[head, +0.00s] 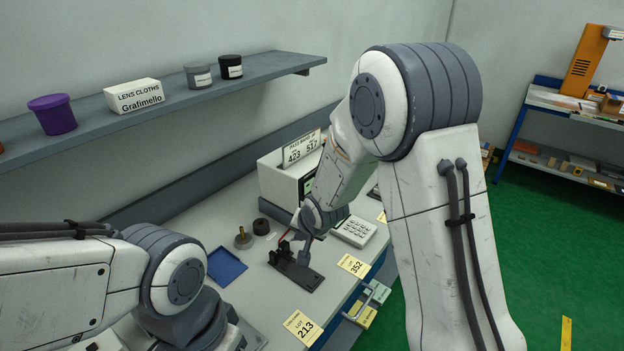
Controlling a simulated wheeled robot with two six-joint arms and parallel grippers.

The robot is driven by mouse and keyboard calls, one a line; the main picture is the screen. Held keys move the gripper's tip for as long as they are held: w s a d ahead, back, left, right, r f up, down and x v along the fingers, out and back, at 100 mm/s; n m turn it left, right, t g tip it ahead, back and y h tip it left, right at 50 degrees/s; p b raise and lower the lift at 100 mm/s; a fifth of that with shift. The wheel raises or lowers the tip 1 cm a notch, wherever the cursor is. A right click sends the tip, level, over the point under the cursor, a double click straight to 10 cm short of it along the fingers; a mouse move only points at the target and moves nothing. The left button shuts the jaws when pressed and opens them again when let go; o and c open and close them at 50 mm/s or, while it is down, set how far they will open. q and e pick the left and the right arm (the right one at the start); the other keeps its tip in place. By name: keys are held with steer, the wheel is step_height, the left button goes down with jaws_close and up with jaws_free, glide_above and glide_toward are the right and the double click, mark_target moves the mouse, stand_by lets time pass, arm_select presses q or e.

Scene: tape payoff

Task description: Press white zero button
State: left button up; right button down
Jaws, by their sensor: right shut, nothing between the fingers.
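A white boxy machine (280,184) stands on the bench against the back wall, with a sign (301,148) on top reading 423 and 537. My right forearm covers part of its front. A pale keypad (353,230) with several light keys lies to the right of my right wrist. I cannot make out which button is the white zero button. My right gripper (304,254) is shut and empty, pointing down over a black fixture (296,271); I cannot tell whether it touches it. My left arm comes in at lower left; its gripper is not visible.
A blue tray (226,267), a brass-coloured knobbed piece (243,238) and a dark roll (261,227) lie left of the fixture. Yellow tags 352 (354,265) and 213 (302,326) sit near the front edge. A shelf (180,101) with jars overhangs the back.

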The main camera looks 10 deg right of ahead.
steer(key=w+d+f+m+t+p, duration=0.1)
steer(key=w+d+m+p, duration=0.1)
steer(key=d, duration=0.3)
steer(key=w+d+f+m+t+p, duration=0.1)
steer(key=w+d+m+t+p, duration=0.1)
steer(key=w+d+m, duration=0.2)
steer(key=w+d+f+m+t+p, duration=0.2)
steer(key=d+m, duration=0.2)
steer(key=d, duration=0.3)
steer(key=shift+w+d, duration=0.25)
steer(key=shift+w, duration=0.15)
arm_select(q)
step_height(320, 180, up, 8)
steer(key=shift+f, duration=0.15)
arm_select(e)
steer(key=w+a, duration=0.2)
steer(key=w+a+b, duration=0.1)
steer(key=w+a, duration=0.1)
steer(key=w, duration=0.1)
steer(key=shift+w+a+f, duration=0.1)
steer(key=shift+w+a, duration=0.1)
steer(key=shift+w, duration=0.05)
arm_select(q)
steer(key=shift+f+b, duration=0.45)
steer(key=shift+f, duration=0.45)
arm_select(e)
steer(key=shift+w+a, duration=0.55)
steer(key=shift+w, duration=0.2)
